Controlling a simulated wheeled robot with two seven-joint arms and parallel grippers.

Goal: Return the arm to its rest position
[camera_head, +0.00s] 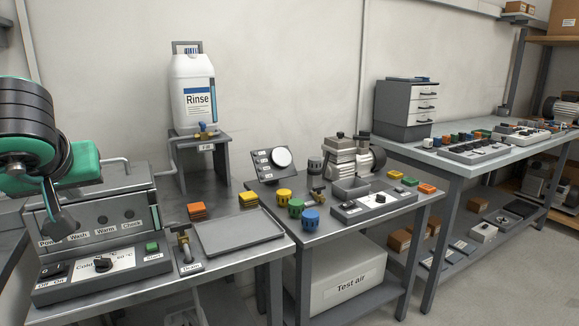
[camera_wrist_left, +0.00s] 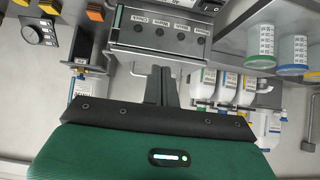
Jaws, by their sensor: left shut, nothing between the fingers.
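My left arm, black and green, comes in at the left edge of the head view. Its dark gripper (camera_head: 62,222) is in front of the grey washing unit's panel, whose labels include "Wash", "Warm" and "Check". In the left wrist view the gripper (camera_wrist_left: 161,74) is shut and empty, pointing toward the grey unit (camera_wrist_left: 160,38). I cannot tell whether it touches the unit. My right gripper is in neither view.
A control box (camera_head: 104,265) with a dial and green button stands below the panel. A tray (camera_head: 238,232), drain valve (camera_head: 184,246) and Rinse jug (camera_head: 193,90) are to the right. Several bottles (camera_wrist_left: 227,88) show in the wrist view. Further benches extend right.

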